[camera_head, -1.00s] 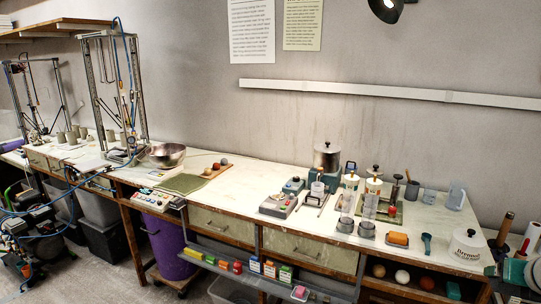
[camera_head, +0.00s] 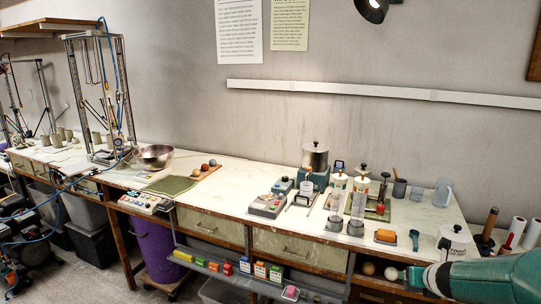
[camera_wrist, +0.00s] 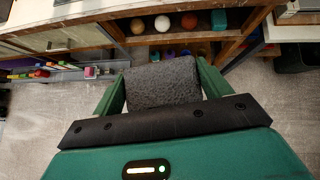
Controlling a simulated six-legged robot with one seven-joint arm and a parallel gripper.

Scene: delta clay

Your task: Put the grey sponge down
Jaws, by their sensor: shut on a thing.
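The grey sponge (camera_wrist: 163,84) is a dark, rough block in the wrist view. My gripper (camera_wrist: 160,76) is shut on it, with one green finger on each side. The sponge is held in the air in front of the bench, near an open shelf under the worktop. In the head view my green arm (camera_head: 485,278) reaches in from the lower right. The sponge cannot be made out in the head view.
Balls sit on the shelf below, including a white ball (camera_wrist: 162,23). A rail below the bench front carries small coloured boxes (camera_head: 260,269).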

